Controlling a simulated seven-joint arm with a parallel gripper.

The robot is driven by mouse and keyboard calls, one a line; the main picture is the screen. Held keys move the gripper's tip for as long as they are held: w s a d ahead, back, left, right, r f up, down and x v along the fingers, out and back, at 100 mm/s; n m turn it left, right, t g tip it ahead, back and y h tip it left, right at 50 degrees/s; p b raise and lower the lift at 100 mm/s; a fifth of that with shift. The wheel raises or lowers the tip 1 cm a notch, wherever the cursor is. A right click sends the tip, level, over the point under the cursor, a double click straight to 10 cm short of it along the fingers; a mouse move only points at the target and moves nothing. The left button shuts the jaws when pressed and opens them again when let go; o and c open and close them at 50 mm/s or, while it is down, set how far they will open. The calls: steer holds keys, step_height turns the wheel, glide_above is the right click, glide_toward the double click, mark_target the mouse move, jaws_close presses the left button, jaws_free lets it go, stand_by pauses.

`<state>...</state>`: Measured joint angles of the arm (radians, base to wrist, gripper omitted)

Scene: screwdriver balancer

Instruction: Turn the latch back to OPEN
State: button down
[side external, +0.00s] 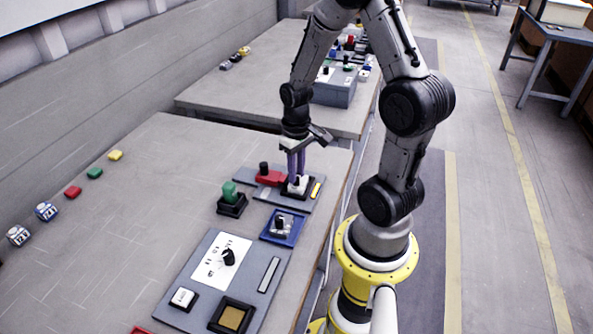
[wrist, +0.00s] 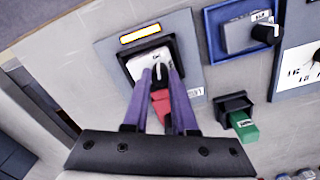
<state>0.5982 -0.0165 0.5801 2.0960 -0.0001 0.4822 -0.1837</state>
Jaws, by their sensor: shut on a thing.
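My gripper (side external: 297,181) points down at a grey panel (side external: 315,202) on the bench. Its two purple fingers are shut on the small knob of a white-faced latch (wrist: 141,66) in a black square frame. The knob shows as a dark tip between the fingertips in the wrist view (wrist: 160,72). Most of the knob is hidden by the fingers, and I cannot read the lettering on the white face or tell which way the knob points. In the side view the white face (side external: 291,189) shows at the fingertips.
A yellow strip (wrist: 140,33) lies beside the latch. A red piece with a black knob (side external: 270,177) sits close by on the same panel. A green block on a black base (side external: 231,198) and a blue-framed switch (side external: 282,226) stand nearby. The bench's left part is mostly clear.

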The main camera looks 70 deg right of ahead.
stand_by(1.2)
steer(key=c, duration=0.7)
jaws_free()
step_height(320, 180, up, 14)
steer(key=shift+f, duration=0.1)
